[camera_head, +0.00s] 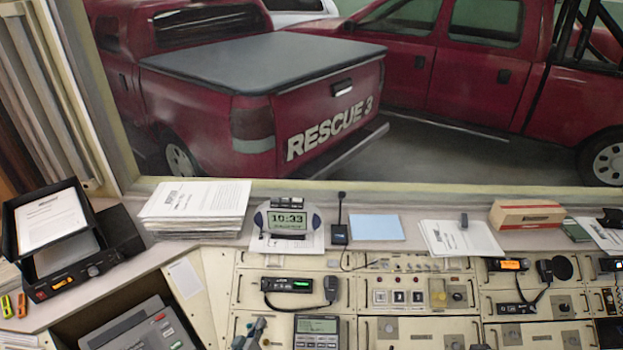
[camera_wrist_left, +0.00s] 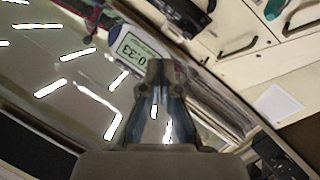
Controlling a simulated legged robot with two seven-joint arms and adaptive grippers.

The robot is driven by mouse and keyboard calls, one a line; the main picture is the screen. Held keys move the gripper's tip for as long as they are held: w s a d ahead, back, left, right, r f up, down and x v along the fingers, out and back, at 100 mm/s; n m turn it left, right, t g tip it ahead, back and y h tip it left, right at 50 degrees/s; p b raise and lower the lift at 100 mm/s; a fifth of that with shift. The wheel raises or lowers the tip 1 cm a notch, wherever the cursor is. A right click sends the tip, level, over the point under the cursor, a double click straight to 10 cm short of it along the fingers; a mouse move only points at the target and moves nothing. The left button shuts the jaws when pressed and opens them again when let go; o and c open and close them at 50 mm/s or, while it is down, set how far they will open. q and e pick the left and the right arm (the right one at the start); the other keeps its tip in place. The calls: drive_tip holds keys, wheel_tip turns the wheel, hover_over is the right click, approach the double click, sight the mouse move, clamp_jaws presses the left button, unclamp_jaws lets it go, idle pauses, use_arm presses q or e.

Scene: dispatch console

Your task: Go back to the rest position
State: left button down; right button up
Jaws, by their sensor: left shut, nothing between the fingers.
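The digital clock (camera_wrist_left: 136,52) appears behind the fingertips there. My right gripper is not in view.
A clock (camera_head: 287,218), a paper stack (camera_head: 195,205), a small microphone (camera_head: 339,232) and a cardboard box (camera_head: 526,214) stand along the ledge. Radios with handsets (camera_head: 330,288) project from the panels. A black paper tray (camera_head: 20,232) stands at left.

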use_arm(q)
drive_tip(key=s+a+f+m+g+y, duration=0.15)
drive_tip(key=s+g, duration=0.25)
drive_tip(key=s, duration=0.7)
drive_tip(key=s+a+f+m+g+y, duration=0.1)
drive_tip(key=s+m+g, duration=0.25)
drive_tip(key=s, duration=0.65)
drive_tip(key=s+a+f+m+g+y, duration=0.15)
drive_tip(key=s+g, duration=0.25)
drive_tip(key=s, duration=0.7)
wheel_tip(320, 180, down, 32)
drive_tip(key=s+f+g+b, duration=0.1)
drive_tip(key=s+b, duration=0.2)
drive_tip(key=b, duration=0.2)
drive_tip(key=s+a+f+b, duration=0.1)
drive_tip(key=s+f+b, duration=0.1)
drive_tip(key=s+f, duration=0.6)
drive_tip(key=s+a+f+g+b, duration=0.1)
drive_tip(key=s+a+f+b, duration=0.1)
drive_tip(key=s+f, duration=0.6)
drive_tip(key=shift+s+a+f, duration=0.25)
drive_tip(key=shift+s+f, duration=0.05)
drive_tip(key=shift+f, duration=0.4)
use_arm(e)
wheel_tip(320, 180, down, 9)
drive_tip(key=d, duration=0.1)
